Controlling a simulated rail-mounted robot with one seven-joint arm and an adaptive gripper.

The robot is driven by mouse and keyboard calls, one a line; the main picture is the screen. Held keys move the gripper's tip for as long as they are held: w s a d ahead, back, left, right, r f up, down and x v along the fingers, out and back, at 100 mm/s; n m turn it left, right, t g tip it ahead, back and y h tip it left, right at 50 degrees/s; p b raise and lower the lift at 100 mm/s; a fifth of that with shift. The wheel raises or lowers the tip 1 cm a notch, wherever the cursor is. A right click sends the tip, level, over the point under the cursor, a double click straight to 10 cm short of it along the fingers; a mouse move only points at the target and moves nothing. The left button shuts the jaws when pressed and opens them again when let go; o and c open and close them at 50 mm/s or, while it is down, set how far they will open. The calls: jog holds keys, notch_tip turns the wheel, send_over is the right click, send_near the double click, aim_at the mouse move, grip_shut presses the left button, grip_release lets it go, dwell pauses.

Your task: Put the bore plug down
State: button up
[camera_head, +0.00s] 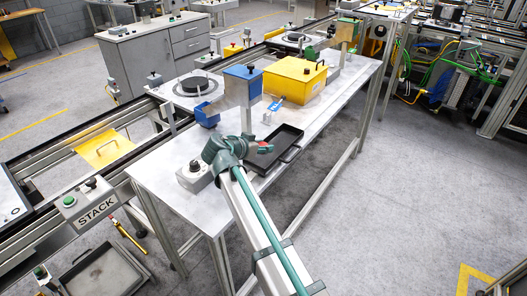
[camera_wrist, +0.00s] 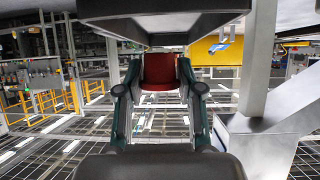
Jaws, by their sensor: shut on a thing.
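My gripper (camera_head: 255,147) is shut on a red piece, which I take to be the bore plug (camera_head: 266,147). In the wrist view the red plug (camera_wrist: 160,73) sits between the two dark green fingers, at their far end. In the camera_head view the plug shows over the black tray (camera_head: 291,152) on the pale bench (camera_head: 165,172). How high it is above the tray I cannot tell. My gripper hides part of the plug and of the tray's left side.
A grey post with a blue box (camera_head: 242,84) on top stands just behind my gripper. The bench's front right is bare.

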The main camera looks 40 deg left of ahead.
aim_at(263, 160)
jog(key=shift+w+a+f+p, duration=0.2)
jog(key=shift+w+f, duration=0.15)
jog(key=shift+f, duration=0.1)
jog(key=shift+w+a+f+p, duration=0.15)
jog(key=shift+w+f, duration=0.15)
jog(key=shift+f, duration=0.15)
notch_tip(263, 160, down, 2)
jog(key=shift+f+p, duration=0.25)
jog(key=shift+p, duration=0.45)
jog(key=shift+f, duration=0.15)
jog(key=shift+f+b, duration=0.2)
jog(key=shift+b, duration=0.1)
jog(key=o, duration=0.7)
jog(key=shift+c, duration=0.2)
jog(key=shift+r, duration=0.15)
jog(key=shift+r+p, duration=0.15)
jog(key=shift+p, duration=0.2)
jog(key=b+v, duration=0.3)
jog(key=v, duration=0.9)
